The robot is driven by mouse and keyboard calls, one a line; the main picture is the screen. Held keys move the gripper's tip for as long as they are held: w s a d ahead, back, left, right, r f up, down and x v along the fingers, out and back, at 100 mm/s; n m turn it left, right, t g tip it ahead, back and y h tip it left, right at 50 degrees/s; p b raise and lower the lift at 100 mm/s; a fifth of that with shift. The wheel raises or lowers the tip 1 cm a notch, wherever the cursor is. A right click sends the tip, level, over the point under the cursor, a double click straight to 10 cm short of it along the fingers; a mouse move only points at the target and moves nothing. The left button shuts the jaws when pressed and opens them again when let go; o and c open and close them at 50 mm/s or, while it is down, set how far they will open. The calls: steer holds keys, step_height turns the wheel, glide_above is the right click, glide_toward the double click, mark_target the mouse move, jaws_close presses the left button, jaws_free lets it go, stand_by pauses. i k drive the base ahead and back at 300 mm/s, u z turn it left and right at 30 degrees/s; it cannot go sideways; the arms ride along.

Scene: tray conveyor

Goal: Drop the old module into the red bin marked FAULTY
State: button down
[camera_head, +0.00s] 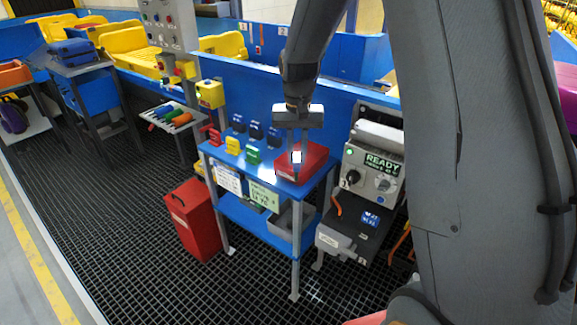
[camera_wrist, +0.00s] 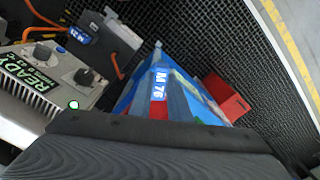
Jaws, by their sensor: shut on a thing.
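My gripper (camera_head: 297,160) is shut on a module, above the right end of the blue table. The module's pale label (camera_head: 296,157) shows between the fingers against a red box. In the wrist view a label reading M 76 (camera_wrist: 160,80) shows just past the dark gripper body, which hides much of the module. A red bin (camera_head: 193,218) stands on the floor grating left of the table, apart from my gripper. It also shows in the wrist view (camera_wrist: 228,97). I cannot read any FAULTY mark on it.
The blue table (camera_head: 225,160) holds several small coloured modules and the red box (camera_head: 318,157). A machine (camera_head: 376,166) showing READY stands right of it, with a blue-labelled unit (camera_head: 370,220) low down. The grating left of the bin is clear.

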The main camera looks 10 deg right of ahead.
mark_target(307, 167)
steer(key=u, duration=1.55)
steer(key=i, duration=1.4)
steer(key=z, duration=2.85)
